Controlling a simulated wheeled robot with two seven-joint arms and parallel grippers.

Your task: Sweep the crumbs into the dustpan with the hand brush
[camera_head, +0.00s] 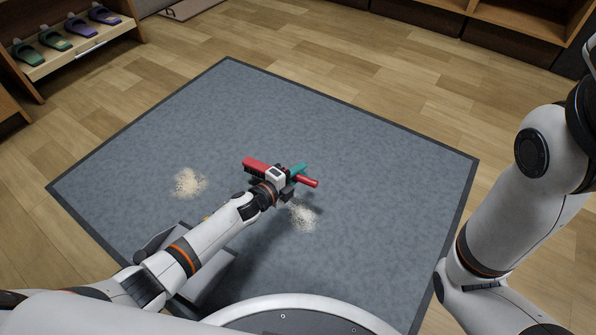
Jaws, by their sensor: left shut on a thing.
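The red hand brush (256,165) is in my left gripper (285,182), which is shut on it. Its head with dark bristles points left and its red handle end sticks out to the right. A small teal piece shows beside the handle; I cannot tell what it belongs to. The brush appears to be above the mat, with a shadow below right. One pale crumb patch (188,182) lies left of the brush. Another crumb patch (302,217) lies just below right of the gripper, partly shadowed. I cannot make out a dustpan for certain; grey panels show partly behind my left arm.
A grey mat with a dark border (350,130) covers the middle of the wooden floor. A wooden shelf (75,45) with several green and purple shoes stands at the upper left. Wooden cabinets (520,22) line the upper right. The mat's far half is clear.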

